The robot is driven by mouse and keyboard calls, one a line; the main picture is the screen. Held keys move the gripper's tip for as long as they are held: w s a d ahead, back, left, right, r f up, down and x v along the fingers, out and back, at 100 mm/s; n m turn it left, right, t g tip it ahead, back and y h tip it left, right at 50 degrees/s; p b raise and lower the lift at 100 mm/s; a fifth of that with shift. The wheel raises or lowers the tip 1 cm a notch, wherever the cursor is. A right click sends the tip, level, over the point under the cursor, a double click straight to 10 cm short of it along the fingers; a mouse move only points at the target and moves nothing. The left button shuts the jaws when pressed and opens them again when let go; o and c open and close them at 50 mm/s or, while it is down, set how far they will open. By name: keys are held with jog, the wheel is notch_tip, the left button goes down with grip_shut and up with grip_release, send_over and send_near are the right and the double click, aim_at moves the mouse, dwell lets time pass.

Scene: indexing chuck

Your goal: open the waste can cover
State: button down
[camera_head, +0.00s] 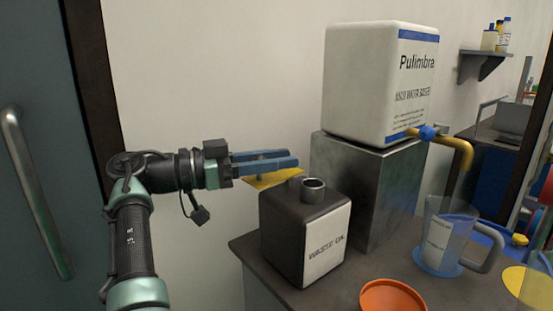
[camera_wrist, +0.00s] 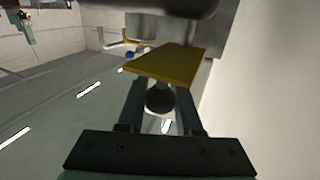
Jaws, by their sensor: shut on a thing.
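The waste can (camera_head: 285,227) is a dark, boxy can with a white label reading "WASTE O…". It stands on the grey bench, and its round metal neck (camera_head: 314,185) shows uncovered on top. A yellow plate (camera_head: 273,181), which looks like the cover, is at the can's upper left, clear of the neck. My gripper (camera_head: 283,159) is just above this plate, its fingers pointing right. In the wrist view my gripper (camera_wrist: 160,98) is shut on a dark round knob (camera_wrist: 160,100) beside the yellow plate (camera_wrist: 168,66). Whether the plate is joined to the can is unclear.
A white "Pulimbra" container (camera_head: 365,80) with a yellow spout stands on a metal block (camera_head: 375,190) behind the can. A clear jug (camera_head: 440,235) is to the right. An orange dish (camera_head: 392,297) lies in front. The wall is close behind my gripper.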

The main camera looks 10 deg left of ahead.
jog(key=c, duration=0.6)
grip_release()
jog(key=v, duration=0.7)
jog(key=shift+s+a, duration=0.15)
jog(key=shift+a, duration=0.1)
